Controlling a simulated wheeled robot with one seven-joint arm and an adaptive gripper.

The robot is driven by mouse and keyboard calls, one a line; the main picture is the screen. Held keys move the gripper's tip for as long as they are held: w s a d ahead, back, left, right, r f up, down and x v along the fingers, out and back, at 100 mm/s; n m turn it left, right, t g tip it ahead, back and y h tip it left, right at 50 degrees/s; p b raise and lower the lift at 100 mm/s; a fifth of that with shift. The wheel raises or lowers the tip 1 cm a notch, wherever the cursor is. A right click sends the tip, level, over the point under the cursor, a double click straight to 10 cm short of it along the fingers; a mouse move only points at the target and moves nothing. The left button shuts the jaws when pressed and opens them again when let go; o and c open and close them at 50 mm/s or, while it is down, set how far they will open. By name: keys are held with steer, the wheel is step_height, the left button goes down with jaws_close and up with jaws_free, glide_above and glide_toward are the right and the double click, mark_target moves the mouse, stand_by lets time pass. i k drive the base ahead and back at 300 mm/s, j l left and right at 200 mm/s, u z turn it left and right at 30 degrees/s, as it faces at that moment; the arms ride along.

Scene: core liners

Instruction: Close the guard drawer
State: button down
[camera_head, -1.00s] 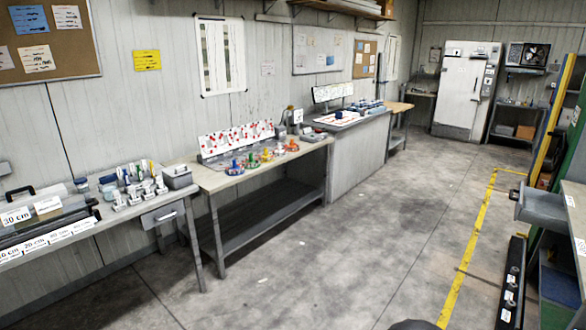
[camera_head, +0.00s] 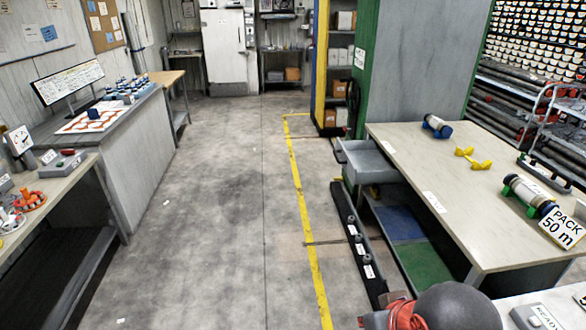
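A grey drawer (camera_head: 370,162) stands pulled out from the far left side of the pale-topped table (camera_head: 440,190) on the right. It juts over the floor toward the aisle, and its hollow inside shows from above. No readable name shows on it, so I cannot tell for certain that it is the guard drawer. My gripper is not in view. A rounded dark part of my arm (camera_head: 455,308) with a red-orange piece shows at the bottom edge, well short of the drawer.
A long black rail (camera_head: 356,240) lies on the floor below the drawer, beside the yellow floor line (camera_head: 306,230). The aisle between this table and the left benches is clear.

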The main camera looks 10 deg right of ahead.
mark_target(363, 161)
steer(key=i+j+z, duration=0.15)
steer(key=i+z, duration=0.15)
steer(key=i, duration=0.15)
steer(key=i+j+z, duration=0.3)
steer(key=i, duration=0.15)
steer(key=i+j, duration=0.1)
steer(key=i, duration=0.4)
steer(key=i+j, duration=0.1)
steer(key=i, duration=0.45)
steer(key=i+j, duration=0.1)
steer(key=i, duration=0.4)
steer(key=i+j+z, duration=0.1)
steer(key=i, duration=0.4)
